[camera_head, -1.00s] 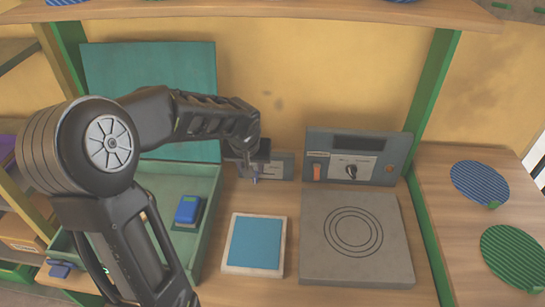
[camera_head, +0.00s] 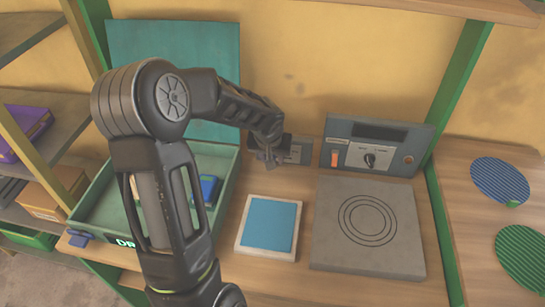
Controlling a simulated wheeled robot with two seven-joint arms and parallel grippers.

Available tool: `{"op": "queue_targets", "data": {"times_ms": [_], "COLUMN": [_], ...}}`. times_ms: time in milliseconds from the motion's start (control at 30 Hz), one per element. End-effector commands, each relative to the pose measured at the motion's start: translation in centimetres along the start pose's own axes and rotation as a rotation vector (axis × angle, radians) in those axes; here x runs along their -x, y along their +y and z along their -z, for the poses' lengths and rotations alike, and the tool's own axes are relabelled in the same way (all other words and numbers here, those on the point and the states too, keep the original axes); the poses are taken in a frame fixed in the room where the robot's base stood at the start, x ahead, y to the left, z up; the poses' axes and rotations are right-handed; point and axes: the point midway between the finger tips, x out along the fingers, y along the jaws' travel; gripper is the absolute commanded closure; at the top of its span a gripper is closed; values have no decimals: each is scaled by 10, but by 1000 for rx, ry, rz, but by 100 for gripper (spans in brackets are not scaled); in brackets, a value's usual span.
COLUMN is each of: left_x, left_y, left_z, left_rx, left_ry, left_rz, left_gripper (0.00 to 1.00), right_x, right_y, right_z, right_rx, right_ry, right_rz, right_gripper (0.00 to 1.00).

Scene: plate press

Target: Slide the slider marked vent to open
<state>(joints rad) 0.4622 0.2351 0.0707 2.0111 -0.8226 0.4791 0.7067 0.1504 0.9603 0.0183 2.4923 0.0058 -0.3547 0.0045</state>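A low grey panel (camera_head: 298,151) stands on the bench against the back wall, left of the press's control box. My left gripper (camera_head: 270,162) is in front of the left part of this panel, pointing down and hiding that part. The slider marked vent cannot be made out; no vent label is readable at this size. The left fingertips are small and dark, so I cannot tell whether they are apart or touch anything. My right gripper is not in view.
The control box (camera_head: 378,147) has an orange switch and a black knob. In front lie the grey plate with rings (camera_head: 330,245) and a blue pad in a pale frame (camera_head: 269,224). An open green box (camera_head: 105,195) stands left, partly behind my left arm.

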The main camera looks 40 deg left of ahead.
Motion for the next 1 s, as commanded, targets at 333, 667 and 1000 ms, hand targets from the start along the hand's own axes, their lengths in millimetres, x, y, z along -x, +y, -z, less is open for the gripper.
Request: {"op": "queue_targets", "data": {"times_ms": [333,667,1000], "left_x": [-11,-11,-11], "left_y": [0,0,0], "left_z": [0,0,0], "left_rx": [0,0,0], "left_ry": [1,1,0], "left_rz": [-1,-1,-1], "left_gripper": [65,88,100], "right_x": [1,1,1], "right_y": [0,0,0], "right_z": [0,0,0], "right_rx": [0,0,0], "right_ry": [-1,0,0], "right_rz": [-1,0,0], "right_gripper": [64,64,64]}}
